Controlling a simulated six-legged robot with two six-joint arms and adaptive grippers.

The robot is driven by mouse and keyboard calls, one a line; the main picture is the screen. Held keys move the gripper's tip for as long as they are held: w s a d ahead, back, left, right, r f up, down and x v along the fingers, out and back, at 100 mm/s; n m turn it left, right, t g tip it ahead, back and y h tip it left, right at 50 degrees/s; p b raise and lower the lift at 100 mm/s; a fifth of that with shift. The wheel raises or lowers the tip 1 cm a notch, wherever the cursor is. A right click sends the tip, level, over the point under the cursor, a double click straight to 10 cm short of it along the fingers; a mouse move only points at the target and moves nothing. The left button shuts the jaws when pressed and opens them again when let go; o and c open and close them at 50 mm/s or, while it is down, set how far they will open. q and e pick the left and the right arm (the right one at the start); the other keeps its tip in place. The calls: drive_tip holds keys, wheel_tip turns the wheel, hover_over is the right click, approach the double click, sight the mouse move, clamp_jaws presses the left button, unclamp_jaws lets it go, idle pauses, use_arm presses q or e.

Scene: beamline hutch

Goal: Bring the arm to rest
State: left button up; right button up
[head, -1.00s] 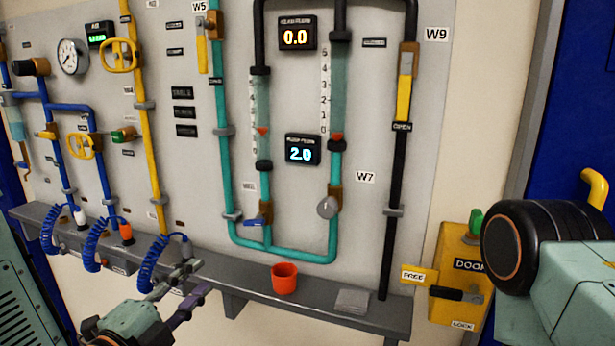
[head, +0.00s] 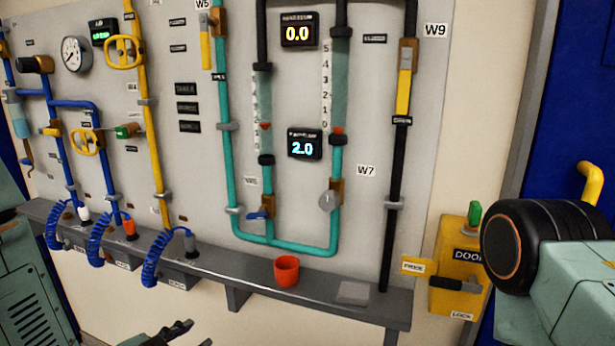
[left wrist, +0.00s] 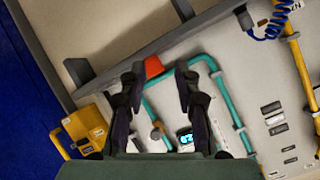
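My left gripper (head: 188,338) shows only as dark fingertips at the bottom edge of the head view, below the grey shelf. In the left wrist view its two fingers (left wrist: 160,84) stand apart with nothing between them, so it is open and empty. Beyond the fingers are the shelf, the red cup and the pipe panel. My right arm fills the right edge of the head view; its gripper is out of the picture.
A grey shelf (head: 245,277) runs below the panel (head: 280,185). It carries a red cup (head: 287,271), a grey pad (head: 353,293) and several blue coiled hoses (head: 157,258). A yellow door lock box (head: 452,270) is at right. Free space lies below the shelf.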

use_arm(q)
drive_tip(key=s+a+f+n+g+y+b, duration=0.1)
drive_tip(key=s+f+n+g, duration=0.3)
drive_tip(key=s+f, duration=0.9)
drive_tip(key=s+a+f+n+g+y+b, duration=0.2)
drive_tip(key=s+f+n+g, duration=0.3)
drive_tip(key=s+f, duration=0.9)
drive_tip(key=s+g+b, duration=0.1)
drive_tip(key=g, duration=0.2)
drive_tip(key=shift+s+n+b, duration=0.25)
drive_tip(key=shift+n+b, duration=0.05)
drive_tip(key=shift+b, duration=0.05)
drive_tip(key=shift+s, duration=0.1)
drive_tip(key=shift+o, duration=0.3)
